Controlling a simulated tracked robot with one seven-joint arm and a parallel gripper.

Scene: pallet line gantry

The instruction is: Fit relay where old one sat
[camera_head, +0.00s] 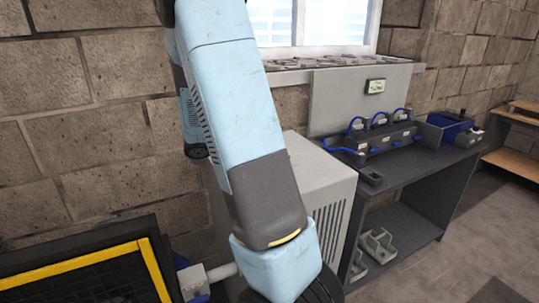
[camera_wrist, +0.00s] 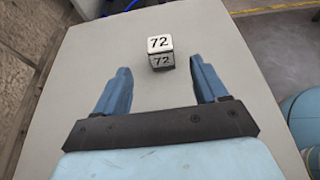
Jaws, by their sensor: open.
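A small white-and-grey block marked 72 (camera_wrist: 160,43) sits on a pale grey flat top (camera_wrist: 85,75) in the wrist view; it may be a relay. My gripper (camera_wrist: 160,66) is open and empty, and the block shows between its blue fingertips, near the right one. I cannot tell the height gap. In the head view my gripper is hidden by my arm. A dark unit (camera_head: 380,137) with several blue-cabled modules stands on the dark bench (camera_head: 425,165). A small dark block (camera_head: 370,177) lies at the bench's near end.
A vented grey cabinet (camera_head: 325,185) stands left of the bench, partly behind my arm. A small display (camera_head: 376,86) is on the panel above. A yellow-edged black mesh frame (camera_head: 85,268) is at lower left.

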